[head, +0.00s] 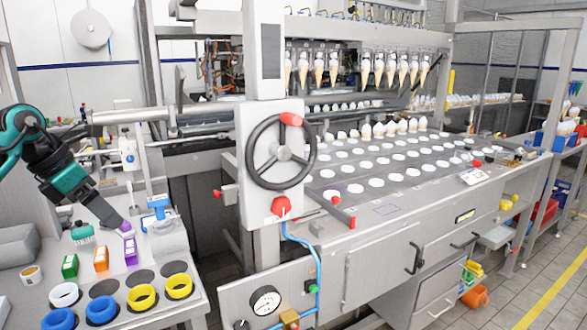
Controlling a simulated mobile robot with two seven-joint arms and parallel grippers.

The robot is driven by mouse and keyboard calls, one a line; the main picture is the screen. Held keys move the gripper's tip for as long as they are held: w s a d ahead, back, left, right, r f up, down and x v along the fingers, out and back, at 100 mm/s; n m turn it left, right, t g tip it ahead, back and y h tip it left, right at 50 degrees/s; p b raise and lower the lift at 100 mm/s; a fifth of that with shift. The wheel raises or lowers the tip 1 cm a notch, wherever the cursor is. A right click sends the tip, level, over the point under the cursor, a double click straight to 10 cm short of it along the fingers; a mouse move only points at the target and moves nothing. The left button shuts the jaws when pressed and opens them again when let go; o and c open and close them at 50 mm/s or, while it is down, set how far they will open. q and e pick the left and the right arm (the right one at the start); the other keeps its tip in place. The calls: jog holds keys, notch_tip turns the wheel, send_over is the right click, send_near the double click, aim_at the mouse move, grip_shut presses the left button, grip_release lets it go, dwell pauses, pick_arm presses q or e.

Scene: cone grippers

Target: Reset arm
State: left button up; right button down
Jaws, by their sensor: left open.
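My left arm comes in from the left, teal and black. Its grey left gripper (117,222) points down and to the right over the light worktop at the left. The gripper is open. A purple item (125,229) shows right at its fingertips, and I cannot tell whether they touch. A purple box (131,251) stands just below it. My right gripper is not in view.
An orange box (101,258) and a green box (70,266) stand nearby. Yellow rings (141,298), blue rings (60,319) and a white ring (64,295) sit at the worktop's front. A large cone machine with a black handwheel (281,152) stands to the right.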

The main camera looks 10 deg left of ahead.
pick_arm(q)
jog(key=d+f+n+t+h+b, duration=0.1)
jog(key=d+f+n+t+h, duration=0.35)
jog(key=d, duration=0.95)
jog(key=d+f+n+t+h+b, duration=0.1)
jog(key=d+f+n+t+h, duration=0.1)
jog(key=d+f+n+h, duration=0.9)
jog(key=s+d+f+n+y, duration=0.2)
jog(key=s+f+n+y, duration=1.4)
jog(key=f+n, duration=0.7)
jog(key=s, duration=0.3)
jog(key=shift+d+f+n+b, duration=0.15)
jog(key=shift+f+n+b, duration=0.15)
jog(key=shift+n+b, duration=0.1)
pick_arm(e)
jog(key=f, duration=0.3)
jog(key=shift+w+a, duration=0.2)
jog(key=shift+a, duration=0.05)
